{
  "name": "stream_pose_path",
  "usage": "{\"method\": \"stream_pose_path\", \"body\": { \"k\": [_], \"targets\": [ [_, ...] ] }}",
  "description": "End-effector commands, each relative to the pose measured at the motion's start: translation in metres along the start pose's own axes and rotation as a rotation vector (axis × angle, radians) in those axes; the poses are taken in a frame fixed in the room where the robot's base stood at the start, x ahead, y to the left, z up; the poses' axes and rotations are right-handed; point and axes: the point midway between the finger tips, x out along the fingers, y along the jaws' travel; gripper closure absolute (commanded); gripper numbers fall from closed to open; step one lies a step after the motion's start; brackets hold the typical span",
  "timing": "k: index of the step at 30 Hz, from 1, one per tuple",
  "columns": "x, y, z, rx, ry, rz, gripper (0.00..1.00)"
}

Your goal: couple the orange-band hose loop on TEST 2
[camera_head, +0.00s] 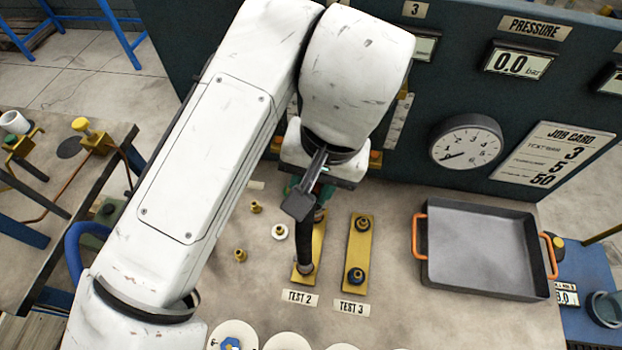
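The TEST 2 plate (317,245) is a brass strip on the bench, behind its label (300,297). A black hose loop (305,240) runs along it. Its near end is over the plate's near fitting; I cannot tell whether it is seated. Its far end goes under my gripper (310,195), where a bit of green and a reddish patch show. No orange band can be made out clearly. My gripper points down over the far end of the plate. One dark finger shows and the other is hidden, so its grip on the hose cannot be judged.
The TEST 3 plate (358,255) stands close on the right with two bare dark fittings. Small brass fittings (240,255) lie to the left. A grey tray (480,250) with orange handles is at right. The panel with the gauge (466,143) closes off the back.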

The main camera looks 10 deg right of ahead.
Motion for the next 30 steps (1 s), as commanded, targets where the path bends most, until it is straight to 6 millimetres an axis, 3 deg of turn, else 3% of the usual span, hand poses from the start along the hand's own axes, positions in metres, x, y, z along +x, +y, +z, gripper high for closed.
{"method": "stream_pose_path", "body": {
  "k": [7,8,16,25,30],
  "targets": [
    [0.0,0.0,0.0,0.0,0.002,-0.001,1.0],
    [0.001,0.0,0.0,-0.001,0.002,-0.001,0.66],
    [0.001,0.0,0.0,0.0,0.001,-0.001,0.4],
    [-0.001,0.0,0.0,0.0,0.001,0.0,0.39],
    [-0.02,0.0,-0.001,0.002,0.002,-0.002,0.39]
  ]
}}
